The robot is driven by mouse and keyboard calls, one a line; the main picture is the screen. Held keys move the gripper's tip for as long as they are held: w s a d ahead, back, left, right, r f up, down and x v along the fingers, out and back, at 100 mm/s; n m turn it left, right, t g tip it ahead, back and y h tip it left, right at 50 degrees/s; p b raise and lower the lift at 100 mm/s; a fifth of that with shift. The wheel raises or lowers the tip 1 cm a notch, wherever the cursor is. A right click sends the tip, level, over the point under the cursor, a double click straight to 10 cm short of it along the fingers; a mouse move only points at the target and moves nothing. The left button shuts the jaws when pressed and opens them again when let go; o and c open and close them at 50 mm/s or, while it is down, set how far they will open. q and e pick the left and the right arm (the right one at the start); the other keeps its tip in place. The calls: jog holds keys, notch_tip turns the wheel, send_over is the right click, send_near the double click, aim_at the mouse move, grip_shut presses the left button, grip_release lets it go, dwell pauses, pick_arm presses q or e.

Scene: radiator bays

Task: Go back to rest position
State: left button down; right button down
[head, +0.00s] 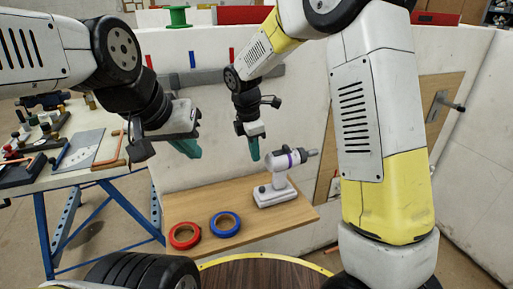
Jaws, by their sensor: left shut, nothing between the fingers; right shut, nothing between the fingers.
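My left gripper (187,147) hangs in the air at the left of the middle, above the left end of the wooden shelf. Its teal fingertips are shut and empty. My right gripper (254,150) hangs further right, above the shelf, with its teal fingers shut and empty, pointing down. Both are apart from the objects on the shelf. The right arm bends high across the right side of the view.
The wooden shelf (185,200) bears a red tape roll (172,239), a blue tape roll (213,228) and a white and purple drill (272,193). A blue-legged workbench (112,172) with tools stands at left. A white wall (300,95) stands behind the shelf.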

jog(key=s+d+r+m+t+y, duration=0.2)
jog(key=s+d+r+m, duration=0.75)
jog(key=d+r, duration=0.2)
jog(key=s+d+r+m+t, duration=0.1)
jog(key=s+d+r+m, duration=0.1)
jog(key=s+m, duration=0.4)
jog(key=s+d+r+m+t+y, duration=0.1)
jog(key=s+d+m+t, duration=0.1)
jog(key=s+m, duration=0.3)
jog(key=shift+s+d+r+m, duration=0.4)
jog(key=shift+d+m, duration=0.05)
jog(key=shift+d, duration=0.1)
